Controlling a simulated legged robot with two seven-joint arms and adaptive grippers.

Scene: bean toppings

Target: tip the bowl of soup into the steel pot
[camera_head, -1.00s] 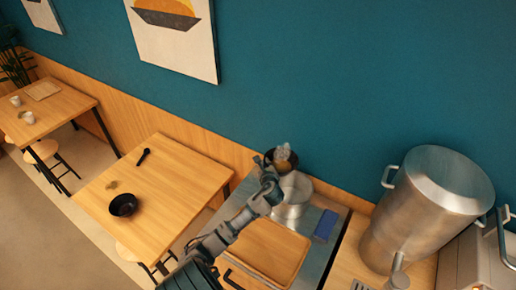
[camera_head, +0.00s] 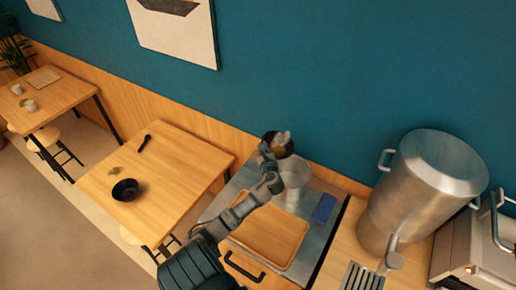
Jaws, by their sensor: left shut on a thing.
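My left gripper (camera_head: 268,152) is shut on a dark bowl (camera_head: 269,138) near the wall. The bowl looks tilted, with brownish-yellow soup (camera_head: 279,147) and a pale, glassy patch at its right side. A shiny steel pot (camera_head: 294,178) stands on the metal counter just below and to the right of the bowl. The bowl overlaps the pot's upper edge in this view, so I cannot tell their exact gap or whether soup is falling in. The pot's inside is not clearly visible. My right gripper is out of view.
A wooden tray (camera_head: 268,240) lies on the counter in front of the pot, with a blue item (camera_head: 324,208) to the right. A large steel urn (camera_head: 408,200) stands further right. Another black bowl (camera_head: 125,190) rests on the left table (camera_head: 170,175).

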